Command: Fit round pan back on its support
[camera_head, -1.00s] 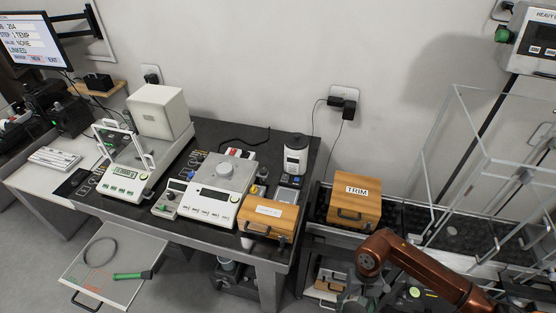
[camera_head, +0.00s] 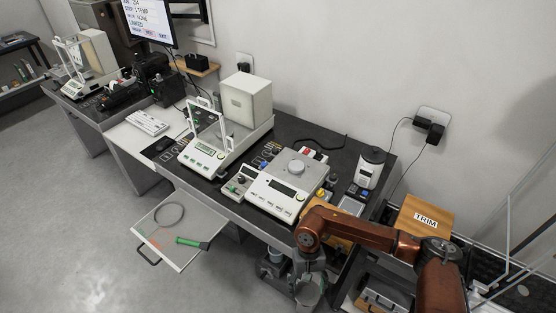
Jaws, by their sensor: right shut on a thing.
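My right arm comes in from the right. Its gripper (camera_head: 309,283) points down in front of the table's front edge, low in the picture. It is shut on a grey, round-edged thing (camera_head: 309,297), which looks like the round pan; its shape is partly hidden by the fingers. The white balance (camera_head: 276,193) with a dark display stands on the dark table. A small grey round piece (camera_head: 296,168) sits on its top, apart from my gripper; I cannot tell whether this is the pan's support. My left gripper is not in view.
A glass-shielded balance (camera_head: 207,152) stands left of the white balance. An open drawer (camera_head: 186,250) with a hoop and a green-handled tool juts out at the front left. A wooden TRIM box (camera_head: 425,222) is at right. My arm hides part of another wooden box.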

